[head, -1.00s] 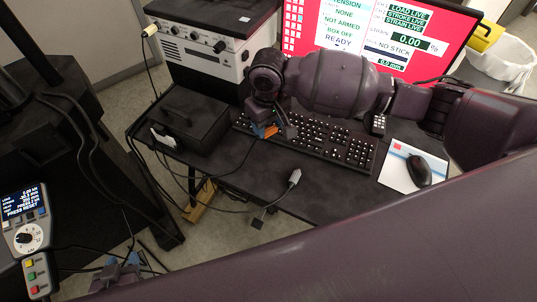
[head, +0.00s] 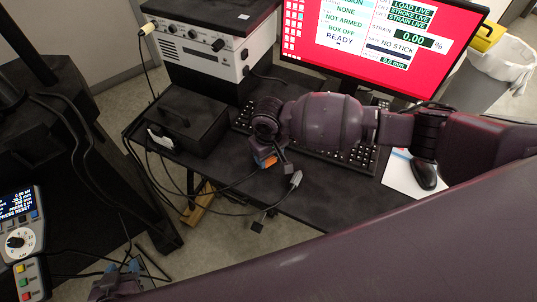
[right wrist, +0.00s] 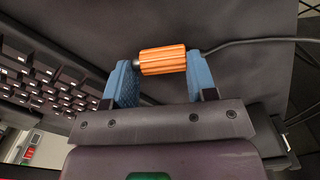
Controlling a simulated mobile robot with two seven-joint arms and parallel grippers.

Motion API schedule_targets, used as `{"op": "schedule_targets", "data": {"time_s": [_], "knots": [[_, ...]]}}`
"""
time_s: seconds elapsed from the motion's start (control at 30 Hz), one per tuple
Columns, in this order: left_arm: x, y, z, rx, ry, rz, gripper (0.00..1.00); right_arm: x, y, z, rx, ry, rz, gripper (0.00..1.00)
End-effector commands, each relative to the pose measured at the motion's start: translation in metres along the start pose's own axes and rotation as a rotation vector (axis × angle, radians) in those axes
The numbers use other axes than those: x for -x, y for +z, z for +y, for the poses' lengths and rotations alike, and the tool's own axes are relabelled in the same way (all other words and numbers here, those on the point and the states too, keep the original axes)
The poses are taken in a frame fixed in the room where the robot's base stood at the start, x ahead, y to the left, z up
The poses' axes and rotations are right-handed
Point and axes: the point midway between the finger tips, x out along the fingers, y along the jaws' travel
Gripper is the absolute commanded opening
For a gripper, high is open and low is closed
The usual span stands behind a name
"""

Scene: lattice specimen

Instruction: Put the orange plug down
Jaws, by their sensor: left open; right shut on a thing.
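The orange plug (right wrist: 162,60) is a ribbed cylinder with a grey cable leaving its right end in the right wrist view. My right gripper (right wrist: 160,66) is shut on it, one blue finger at each end. In the head view the plug (head: 270,161) is partly hidden between the fingers of my right gripper (head: 265,158), over the desk (head: 240,188) in front of the keyboard. I cannot tell whether the plug touches the desk. My left gripper (head: 124,268) is open at the lower left, away from the plug and partly hidden by my arm.
A keyboard (head: 345,158) lies behind my right gripper. A grey connector (head: 296,179) lies close by on its right. A black box (head: 188,124) stands to the left, a mouse (head: 424,174) to the right. The front desk strip is mostly clear.

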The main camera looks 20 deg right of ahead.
Motion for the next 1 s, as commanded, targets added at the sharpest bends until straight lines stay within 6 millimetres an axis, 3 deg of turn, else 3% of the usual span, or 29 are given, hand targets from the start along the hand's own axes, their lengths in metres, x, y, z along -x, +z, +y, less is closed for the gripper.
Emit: {"op": "schedule_targets", "data": {"time_s": [0.37,0.4,0.53,0.87,1.0], "knots": [[0.001,0.001,0.000,0.000,-0.001,-0.003,0.43,-0.003,-0.001,0.000,0.001,0.000,0.001,0.29],[0.001,0.002,0.000,0.000,-0.001,-0.004,0.43,-0.002,-0.001,0.000,0.001,0.000,0.002,0.56],[0.002,0.003,-0.001,0.001,-0.001,-0.007,0.43,-0.002,-0.001,0.000,0.001,0.000,0.002,0.76],[0.003,0.004,-0.001,0.001,-0.002,-0.009,0.43,0.000,-0.001,0.000,0.000,0.001,0.002,0.77],[0.004,0.000,-0.001,0.001,-0.002,-0.005,0.43,0.014,-0.001,0.001,0.000,0.001,0.004,0.77]]}}
